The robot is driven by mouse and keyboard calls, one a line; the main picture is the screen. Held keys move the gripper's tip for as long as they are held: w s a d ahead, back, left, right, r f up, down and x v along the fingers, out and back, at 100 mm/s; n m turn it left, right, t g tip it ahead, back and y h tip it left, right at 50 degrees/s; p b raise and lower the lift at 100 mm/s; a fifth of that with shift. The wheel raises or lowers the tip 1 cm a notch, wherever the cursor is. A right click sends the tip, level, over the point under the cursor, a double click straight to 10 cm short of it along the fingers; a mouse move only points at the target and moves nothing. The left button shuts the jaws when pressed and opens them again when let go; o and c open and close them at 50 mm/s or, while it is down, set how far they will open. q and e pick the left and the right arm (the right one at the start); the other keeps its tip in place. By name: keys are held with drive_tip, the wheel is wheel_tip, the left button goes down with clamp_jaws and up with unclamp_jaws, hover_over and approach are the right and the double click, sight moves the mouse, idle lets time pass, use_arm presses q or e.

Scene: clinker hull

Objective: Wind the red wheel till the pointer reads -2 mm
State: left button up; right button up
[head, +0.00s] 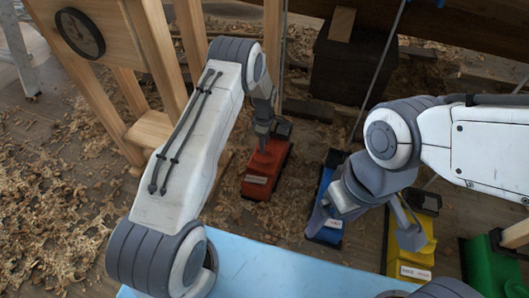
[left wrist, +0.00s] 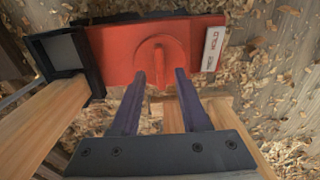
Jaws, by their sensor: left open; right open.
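A red unit (head: 262,180) stands on the floor in the middle of the head view, with a pale label on its near end. In the left wrist view the red unit (left wrist: 112,55) carries a round red wheel (left wrist: 158,47) with a raised ridge. My left gripper (left wrist: 160,75) is open, its two fingertips beside the lower part of the wheel, one on each side of the ridge. I cannot tell whether they touch it. In the head view my left gripper (head: 265,132) is over the far part of the unit. My right gripper (head: 374,222) is open and empty.
Blue (head: 326,205), yellow (head: 412,250) and green (head: 487,268) units stand to the right of the red one. A dark block (left wrist: 63,52) adjoins the red unit. Wooden frames (head: 150,60) rise at the left; shavings cover the floor. A light blue surface (head: 275,275) lies in front.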

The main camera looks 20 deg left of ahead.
sight(265, 155)
use_arm(q)
drive_tip(key=shift+f+b, duration=0.4)
drive_tip(key=shift+f, duration=0.9)
use_arm(e)
drive_tip(key=shift+f, duration=0.75)
use_arm(q)
clamp_jaws()
drive_tip(key=shift+r, duration=0.1)
use_arm(e)
drive_tip(key=shift+r, duration=0.15)
